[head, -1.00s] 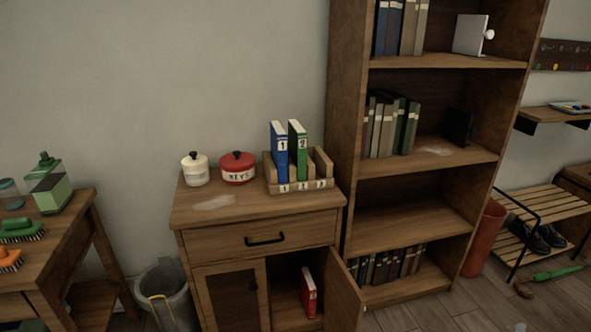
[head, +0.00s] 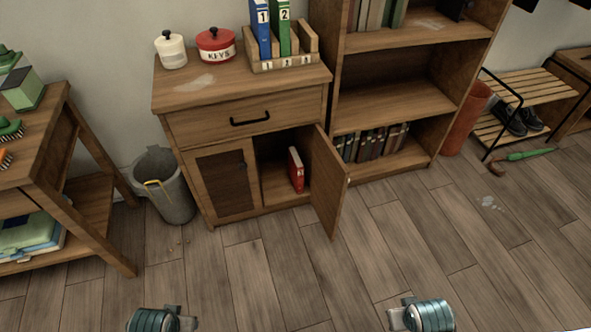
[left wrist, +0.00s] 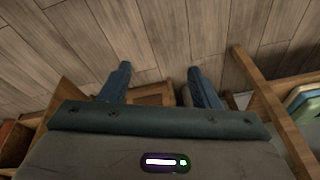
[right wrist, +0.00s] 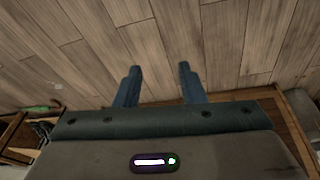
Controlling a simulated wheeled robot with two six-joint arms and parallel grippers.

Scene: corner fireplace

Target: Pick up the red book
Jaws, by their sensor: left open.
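The red book (head: 297,170) stands upright inside the open lower right compartment of the wooden cabinet (head: 210,215) in the head view. The compartment's door (head: 328,185) is swung open to its right. My left gripper (left wrist: 158,75) is open and empty in the left wrist view, its two blue fingers apart above the floor. My right gripper (right wrist: 158,73) is also open and empty in the right wrist view. Both grippers are well away from the book. Neither wrist view clearly shows the book.
A grey bin (head: 166,190) stands left of the cabinet. A wooden side table (head: 92,140) is further left. A bookcase (head: 385,95) stands right of the cabinet, beside a terracotta-coloured bin (head: 468,118). The floor (head: 290,270) in front of the cabinet is clear.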

